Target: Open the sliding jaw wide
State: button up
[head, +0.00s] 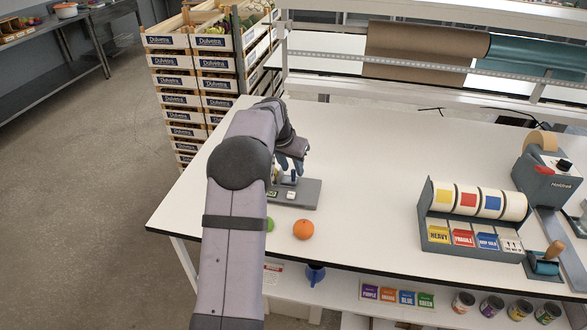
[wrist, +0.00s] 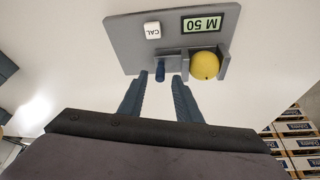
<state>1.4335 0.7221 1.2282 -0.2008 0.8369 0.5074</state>
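The measuring device is a grey plate (head: 309,187) on the table; it also shows upside down in the wrist view (wrist: 125,37). It carries a display (wrist: 203,24) reading "M 50" and a white CAL button (wrist: 152,30). A yellow round fruit (wrist: 204,65) sits between two upright grey jaws; the sliding jaw (wrist: 184,66) appears to be the one beside the blue handle (wrist: 160,71). My gripper (wrist: 160,77) is open, its fingertips on either side of the handle with gaps visible. In the head view my gripper (head: 289,172) partly hides the device.
An orange (head: 303,229) and a partly hidden green fruit (head: 270,224) lie at the near table edge. A label roll holder (head: 470,235) and a tape dispenser (head: 546,180) stand at right. Stacked crates (head: 190,85) are behind left. The table's middle is clear.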

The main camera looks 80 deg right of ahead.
aim_at(293, 170)
jog(key=shift+p+x, duration=0.45)
jog(key=shift+x, duration=1.05)
grip_shut()
jog(key=shift+s, duration=2.25)
jog(key=shift+w, duration=0.1)
grip_release()
jog(key=shift+r, duration=0.1)
